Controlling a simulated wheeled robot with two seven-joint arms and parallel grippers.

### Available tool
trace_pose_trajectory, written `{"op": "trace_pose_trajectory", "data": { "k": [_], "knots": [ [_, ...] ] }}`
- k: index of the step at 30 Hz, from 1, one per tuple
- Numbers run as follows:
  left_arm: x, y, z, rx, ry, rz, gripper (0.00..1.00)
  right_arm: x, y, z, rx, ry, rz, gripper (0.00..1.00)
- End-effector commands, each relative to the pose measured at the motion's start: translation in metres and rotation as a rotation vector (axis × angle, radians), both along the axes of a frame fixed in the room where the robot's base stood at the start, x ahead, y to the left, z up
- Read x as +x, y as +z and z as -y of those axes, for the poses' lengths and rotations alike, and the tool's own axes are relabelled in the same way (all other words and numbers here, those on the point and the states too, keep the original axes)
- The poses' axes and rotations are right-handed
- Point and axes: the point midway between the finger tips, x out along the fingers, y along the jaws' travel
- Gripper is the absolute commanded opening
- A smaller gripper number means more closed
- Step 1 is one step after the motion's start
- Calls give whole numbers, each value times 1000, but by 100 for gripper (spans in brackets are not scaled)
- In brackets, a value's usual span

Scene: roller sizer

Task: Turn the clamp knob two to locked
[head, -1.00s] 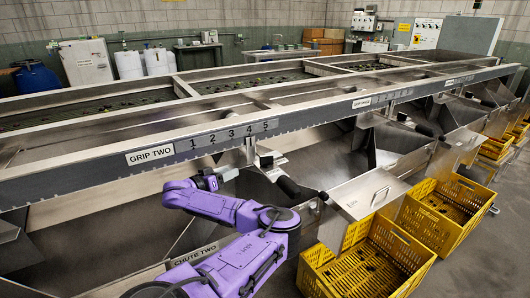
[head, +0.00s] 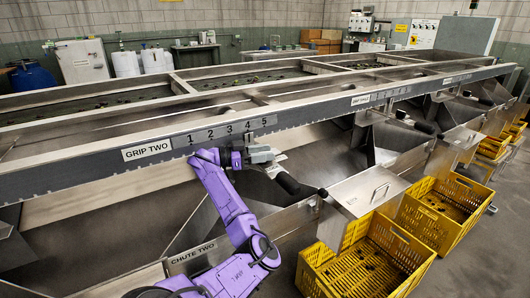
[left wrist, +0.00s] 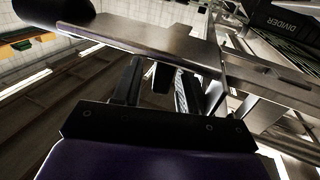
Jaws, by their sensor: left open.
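The long grey rail (head: 90,170) carries the label GRIP TWO (head: 148,152) and a scale from 1 to 5. A lever with a black handle (head: 288,184) slopes down to the right from there. My purple left arm reaches up to this spot. In the left wrist view the gripper (left wrist: 160,88) is open, its fingers under a flat metal bar (left wrist: 150,40). A small dark piece (left wrist: 163,77) shows between the fingers; I cannot tell whether it is the clamp knob or whether they touch it.
The CHUTE TWO edge (head: 195,252) lies below the arm. A metal gate with a lid (head: 368,190) stands right of the handle. Yellow crates (head: 322,272) stand on the floor at the right. A DIVIDER label (left wrist: 287,25) shows in the left wrist view.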

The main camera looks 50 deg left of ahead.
Motion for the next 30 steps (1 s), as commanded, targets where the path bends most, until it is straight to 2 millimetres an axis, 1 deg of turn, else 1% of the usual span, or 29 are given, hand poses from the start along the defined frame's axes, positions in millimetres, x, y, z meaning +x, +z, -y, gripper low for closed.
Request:
{"op": "trace_pose_trajectory", "data": {
  "k": [3,9,10,11,12,13,14,23,30],
  "knots": [
    [6,0,3,0,0,0,43,0,1,0,0,0,0,43],
    [7,0,3,0,1,-1,43,0,0,0,0,0,0,43],
    [7,0,3,0,1,-1,39,0,0,0,0,0,0,43],
    [6,0,3,0,1,-1,30,0,0,0,0,0,0,43],
    [6,0,3,0,1,-1,16,0,0,0,0,0,0,43],
    [6,0,3,0,1,-1,7,0,0,0,0,0,0,43],
    [6,0,3,0,1,-1,0,0,0,0,0,0,0,43],
    [6,1,3,0,-19,-2,0,0,5,0,0,0,0,43],
    [6,3,2,1,-132,-5,0,0,21,0,0,0,0,43]
  ]
}}
